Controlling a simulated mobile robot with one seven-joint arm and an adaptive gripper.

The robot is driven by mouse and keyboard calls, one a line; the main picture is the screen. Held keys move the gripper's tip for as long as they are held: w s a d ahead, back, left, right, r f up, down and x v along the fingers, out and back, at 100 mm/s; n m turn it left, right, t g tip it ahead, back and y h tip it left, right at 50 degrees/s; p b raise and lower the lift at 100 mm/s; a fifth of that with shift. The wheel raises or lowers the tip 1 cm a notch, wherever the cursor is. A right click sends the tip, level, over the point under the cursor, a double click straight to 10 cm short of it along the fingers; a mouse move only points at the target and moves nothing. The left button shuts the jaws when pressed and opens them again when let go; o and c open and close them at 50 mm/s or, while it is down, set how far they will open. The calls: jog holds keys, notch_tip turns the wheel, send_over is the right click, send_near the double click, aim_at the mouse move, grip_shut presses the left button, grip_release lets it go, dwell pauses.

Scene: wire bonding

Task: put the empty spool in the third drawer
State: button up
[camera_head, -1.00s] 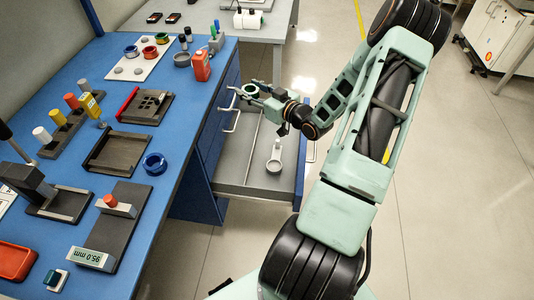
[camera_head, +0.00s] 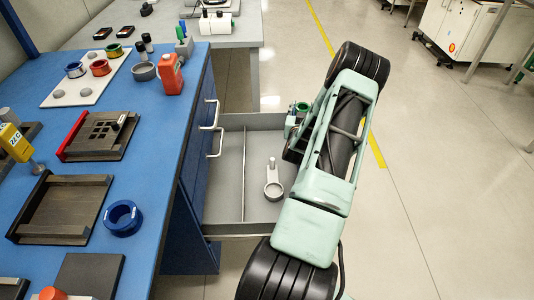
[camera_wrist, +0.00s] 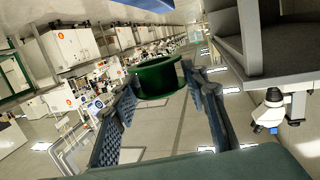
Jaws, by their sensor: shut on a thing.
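My gripper (camera_wrist: 161,82) is shut on a green spool (camera_wrist: 157,86), which sits between the two fingertips in the wrist view. No wire shows on the spool from here. In the head view the green spool (camera_head: 302,106) shows beside my arm, near the far right corner of the open drawer (camera_head: 224,205), and my arm hides most of the gripper. The drawer is grey inside with a lengthwise divider. Two handles (camera_head: 215,113) show on the blue front above it. I cannot tell whether the spool is over the drawer or outside its wall.
The left compartment looks empty. A blue spool (camera_head: 123,218) lies on the blue table (camera_head: 150,150). Several spools stand on a white board (camera_head: 62,97).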

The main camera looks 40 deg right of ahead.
jog(key=shift+w+a+f+b, duration=0.7)
jog(key=shift+w+a+f, duration=0.75)
jog(key=shift+f, duration=0.55)
jog(key=shift+w+a+f+b, duration=0.65)
jog(key=shift+w+a+f, duration=0.8)
jog(key=shift+f, duration=0.55)
jog(key=shift+w+a+f+b, duration=0.7)
jog(key=shift+w+a+f, duration=0.75)
jog(key=shift+f, duration=0.55)
jog(key=shift+d+f, duration=0.1)
jog(key=shift+f+b, duration=0.5)
jog(key=o, duration=1)
jog(key=shift+o, duration=0.2)
